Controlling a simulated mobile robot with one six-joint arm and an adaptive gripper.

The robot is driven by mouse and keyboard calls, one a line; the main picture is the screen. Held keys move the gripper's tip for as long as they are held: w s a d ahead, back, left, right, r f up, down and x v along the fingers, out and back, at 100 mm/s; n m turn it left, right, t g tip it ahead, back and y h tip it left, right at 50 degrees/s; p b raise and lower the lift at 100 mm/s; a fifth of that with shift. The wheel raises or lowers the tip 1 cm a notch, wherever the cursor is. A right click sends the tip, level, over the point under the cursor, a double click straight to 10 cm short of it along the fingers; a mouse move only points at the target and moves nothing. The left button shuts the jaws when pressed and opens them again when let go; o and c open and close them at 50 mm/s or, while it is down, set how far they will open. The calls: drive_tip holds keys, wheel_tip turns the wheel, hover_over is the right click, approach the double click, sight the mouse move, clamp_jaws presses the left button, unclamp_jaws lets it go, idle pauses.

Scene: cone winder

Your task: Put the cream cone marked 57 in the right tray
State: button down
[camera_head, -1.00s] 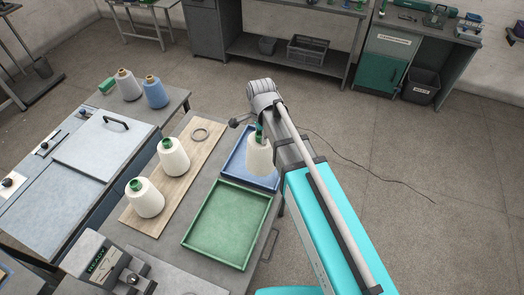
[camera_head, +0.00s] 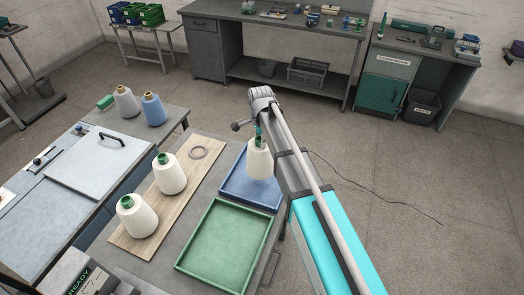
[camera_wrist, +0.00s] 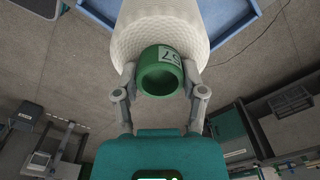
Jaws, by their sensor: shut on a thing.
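My gripper (camera_head: 258,132) is shut on the green core of a cream cone (camera_head: 260,164). In the wrist view the label on its green core (camera_wrist: 160,72) reads 57. My gripper's fingers (camera_wrist: 159,80) grip the core from both sides. The cone hangs roughly upright over the blue tray (camera_head: 236,192); the gap beneath it is hard to judge. The blue tray also shows in the wrist view (camera_wrist: 236,22), on both sides of the cone. The green tray (camera_head: 224,245) is empty, nearer the camera beside the blue tray.
A grey cone (camera_head: 126,103) and a blue cone (camera_head: 154,110) stand farther back left.

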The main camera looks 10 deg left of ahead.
drive_tip(key=shift+w+a+f+b, duration=0.2)
drive_tip(key=shift+w+f+b, duration=0.5)
drive_tip(key=shift+w+f, duration=0.3)
drive_tip(key=shift+s+f, duration=0.1)
drive_tip(key=shift+f, duration=0.05)
drive_tip(key=shift+w+a+f+b, duration=0.1)
drive_tip(key=shift+w+f+b, duration=0.2)
drive_tip(key=shift+f+b, duration=1.65)
drive_tip(key=shift+b, duration=0.05)
drive_tip(key=shift+f, duration=0.15)
drive_tip(key=shift+c, duration=0.8)
unclamp_jaws()
drive_tip(key=shift+r, duration=0.25)
wheel_tip(320, 180, up, 12)
drive_tip(key=p, duration=1.2)
